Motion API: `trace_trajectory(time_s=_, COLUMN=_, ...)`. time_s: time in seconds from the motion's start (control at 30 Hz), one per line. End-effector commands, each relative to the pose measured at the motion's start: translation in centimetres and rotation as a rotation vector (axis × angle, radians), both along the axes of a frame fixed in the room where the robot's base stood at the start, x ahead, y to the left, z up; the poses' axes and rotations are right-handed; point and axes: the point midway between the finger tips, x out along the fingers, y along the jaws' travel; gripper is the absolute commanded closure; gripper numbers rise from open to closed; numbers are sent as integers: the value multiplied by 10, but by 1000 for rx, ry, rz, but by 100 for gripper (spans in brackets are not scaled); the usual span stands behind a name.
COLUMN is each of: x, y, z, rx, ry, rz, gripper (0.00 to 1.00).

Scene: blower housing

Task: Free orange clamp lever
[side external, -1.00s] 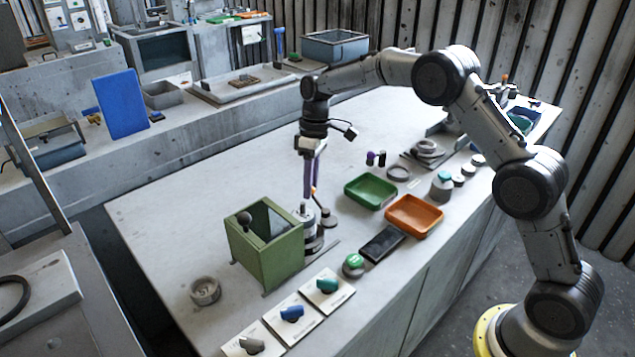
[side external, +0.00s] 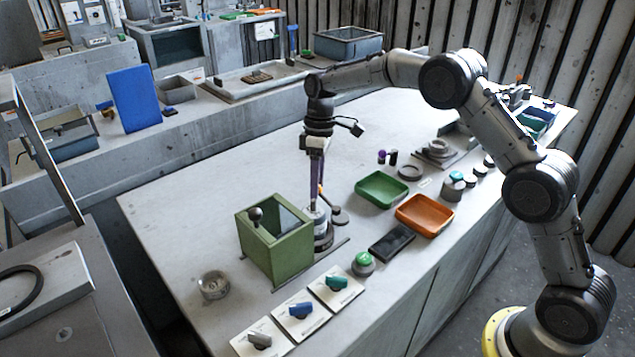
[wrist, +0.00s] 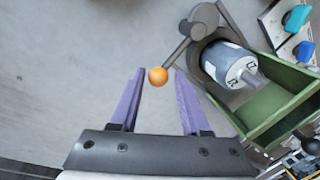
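The orange clamp lever shows in the wrist view as an orange ball knob (wrist: 158,76) on a thin grey rod. The rod runs to a dark grey clamp (wrist: 198,31) beside a grey-white cylinder (wrist: 222,64) with printed labels. My gripper (wrist: 159,74) is open, its two purple fingers apart. The orange ball appears between the fingertips, nearer the left one; contact is not visible. In the side view my gripper (side external: 317,190) points down over the clamp stand (side external: 323,238), right of the green box. The fingers largely hide the lever there.
The open green box (side external: 270,250) with a dark ball knob stands close left of my gripper. A green tray (side external: 382,188), an orange tray (side external: 424,215) and a black slab (side external: 392,243) lie to the right. Switch cards (side external: 300,318) lie in front.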

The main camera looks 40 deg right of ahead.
Motion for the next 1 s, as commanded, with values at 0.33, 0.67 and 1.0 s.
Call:
trace_trajectory(time_s=0.33, x=0, y=-1, z=0, rx=-1, ry=-2, rz=-2, gripper=39)
trace_trajectory(time_s=0.67, x=6, y=-8, z=39, rx=-2, ry=-7, rz=-3, gripper=39)
trace_trajectory(time_s=1.0, x=13, y=-19, z=109, rx=-2, ry=-4, rz=-3, gripper=39)
